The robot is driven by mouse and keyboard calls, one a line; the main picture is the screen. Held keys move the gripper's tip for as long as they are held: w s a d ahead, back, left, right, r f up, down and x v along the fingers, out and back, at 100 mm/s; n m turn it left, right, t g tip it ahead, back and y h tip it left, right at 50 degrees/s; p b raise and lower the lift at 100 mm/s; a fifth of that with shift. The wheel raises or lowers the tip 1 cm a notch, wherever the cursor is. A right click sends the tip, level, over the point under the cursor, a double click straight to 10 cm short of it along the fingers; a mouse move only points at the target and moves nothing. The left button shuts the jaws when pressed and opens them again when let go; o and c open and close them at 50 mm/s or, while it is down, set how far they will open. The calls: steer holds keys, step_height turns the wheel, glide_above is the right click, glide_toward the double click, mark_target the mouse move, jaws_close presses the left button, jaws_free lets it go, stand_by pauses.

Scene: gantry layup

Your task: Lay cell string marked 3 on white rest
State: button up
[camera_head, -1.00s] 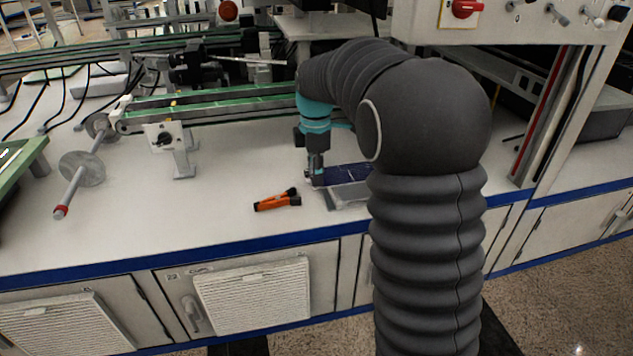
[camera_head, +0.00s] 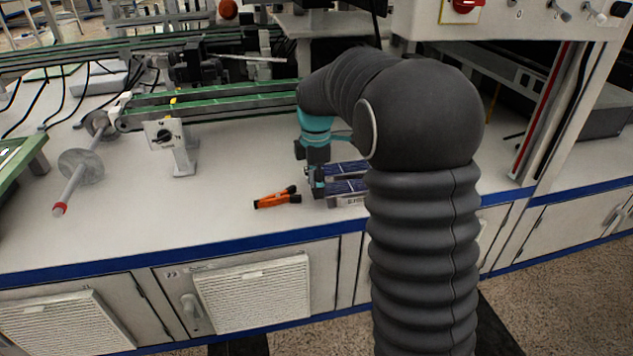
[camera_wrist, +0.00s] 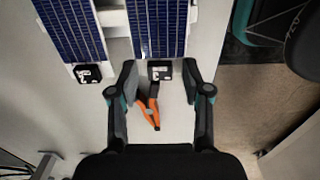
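Two blue cell strings lie side by side, the near one (camera_head: 345,187) and the far one (camera_head: 350,168), partly hidden by my arm. In the wrist view they are the right string (camera_wrist: 158,25) and the left string (camera_wrist: 70,28). Each ends in a black tag with a white mark; I cannot read the numbers. The near string lies on a pale rest (camera_head: 345,202) with a label on its front. My gripper (camera_head: 318,193) is at the strings' left end. In the wrist view my gripper (camera_wrist: 160,80) is open, its fingers apart on both sides of the right string's tag.
An orange-handled tool (camera_head: 278,198) lies on the white bench just left of the strings. A green-edged conveyor (camera_head: 215,107) runs behind. The bench's blue front edge is near.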

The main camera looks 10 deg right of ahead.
step_height(320, 180, up, 12)
steer(key=p, duration=0.1)
steer(key=s+r+m+t, duration=0.2)
steer(key=s+r+m, duration=0.25)
steer(key=s, duration=0.45)
steer(key=s+f+m+t, duration=0.1)
steer(key=s+f+m, duration=0.3)
steer(key=s, duration=0.6)
steer(key=s+f+m+t, duration=0.2)
steer(key=s+f+m, duration=0.2)
steer(key=s+m, duration=0.5)
steer(key=shift+s+t, duration=0.3)
steer(key=shift+s, duration=0.95)
steer(key=shift+m, duration=0.25)
steer(key=shift+c, duration=0.7)
steer(key=shift+d, duration=0.15)
steer(key=shift+c, duration=0.2)
